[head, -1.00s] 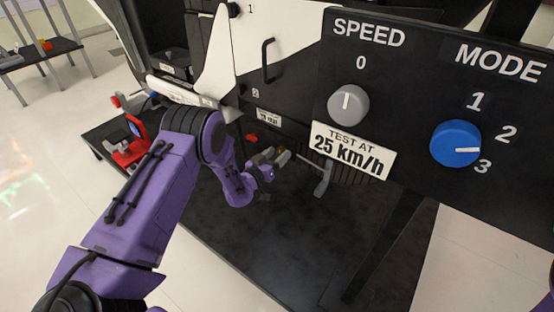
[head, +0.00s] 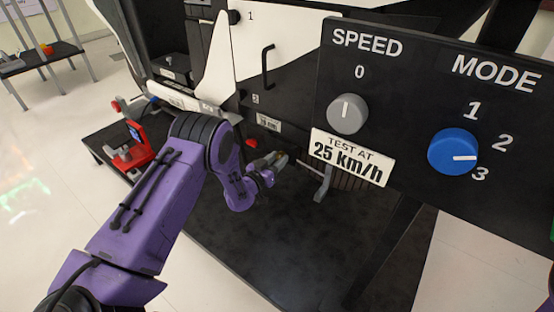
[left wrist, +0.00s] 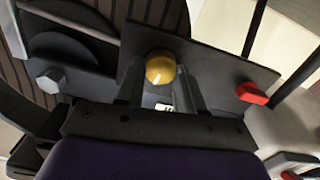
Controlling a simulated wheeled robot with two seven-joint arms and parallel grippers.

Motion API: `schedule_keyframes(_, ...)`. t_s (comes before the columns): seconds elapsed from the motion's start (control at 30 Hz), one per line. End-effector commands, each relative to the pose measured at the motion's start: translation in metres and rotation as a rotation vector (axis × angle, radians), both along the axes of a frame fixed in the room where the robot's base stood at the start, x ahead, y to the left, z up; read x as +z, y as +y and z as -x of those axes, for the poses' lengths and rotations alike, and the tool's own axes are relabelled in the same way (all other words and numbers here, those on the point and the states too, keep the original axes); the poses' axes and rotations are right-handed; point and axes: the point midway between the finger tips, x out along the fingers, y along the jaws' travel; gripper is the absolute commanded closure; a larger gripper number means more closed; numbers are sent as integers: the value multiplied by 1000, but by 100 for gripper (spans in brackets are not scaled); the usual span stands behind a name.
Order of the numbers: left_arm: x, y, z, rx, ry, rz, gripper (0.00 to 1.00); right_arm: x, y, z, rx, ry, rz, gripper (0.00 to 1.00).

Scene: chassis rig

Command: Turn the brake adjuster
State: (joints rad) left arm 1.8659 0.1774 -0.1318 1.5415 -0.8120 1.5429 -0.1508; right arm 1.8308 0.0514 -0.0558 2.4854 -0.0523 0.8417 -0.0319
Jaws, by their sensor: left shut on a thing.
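A round yellow knob (left wrist: 160,67) with a short white mark sits on a dark plate in the left wrist view; I take it for the brake adjuster. My left gripper (left wrist: 159,90) has one finger on each side of it and is shut on it. In the head view the left gripper (head: 272,163) is at the lower part of the black rig, small and partly hidden by my purple wrist. My right gripper is not in view.
A grey hex head (left wrist: 50,82) and a red block (left wrist: 250,93) flank the knob. A grey pedal-like lever (head: 323,184) stands right of the gripper. Above it are the grey speed knob (head: 347,113) and blue mode knob (head: 453,151). A red device (head: 130,150) stands at left.

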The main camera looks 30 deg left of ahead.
Motion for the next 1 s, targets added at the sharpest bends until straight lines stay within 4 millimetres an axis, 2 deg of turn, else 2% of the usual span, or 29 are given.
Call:
schedule_keyframes(0.6, -2, -3, 2, -3, -72, -549, 94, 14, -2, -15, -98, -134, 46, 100)
schedule_keyframes(1.0, -3, -3, 2, -2, -106, -791, 94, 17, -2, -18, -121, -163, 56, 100)
